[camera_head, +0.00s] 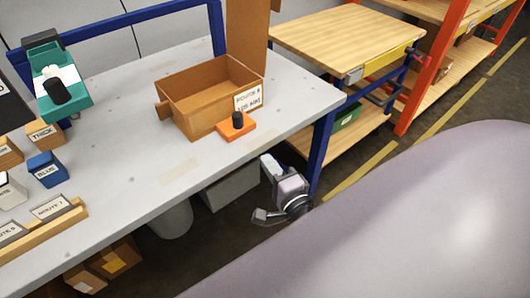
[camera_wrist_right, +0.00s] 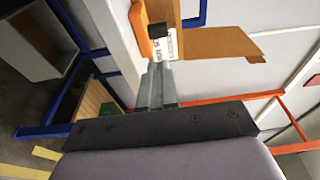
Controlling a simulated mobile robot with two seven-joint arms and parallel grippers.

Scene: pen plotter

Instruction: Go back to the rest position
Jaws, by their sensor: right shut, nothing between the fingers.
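My right gripper (camera_head: 268,162) is low beside the front edge of the grey workbench (camera_head: 150,215), below the top, near the blue leg. In the right wrist view its two grey fingers (camera_wrist_right: 155,84) are together, with nothing between them. They point toward an orange block with a black knob (camera_wrist_right: 158,28), and look apart from it. In the head view this orange block (camera_head: 236,128) sits on the bench in front of an open cardboard box (camera_head: 190,85). My left gripper is not in view.
A blue bench leg (camera_head: 321,155) stands close to the right gripper. A wooden-topped table (camera_head: 350,40) stands behind, with an orange-red shelf post (camera_head: 415,90) to its right. A teal device (camera_head: 62,90) and labelled small blocks, including a blue one (camera_head: 47,168), are at left.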

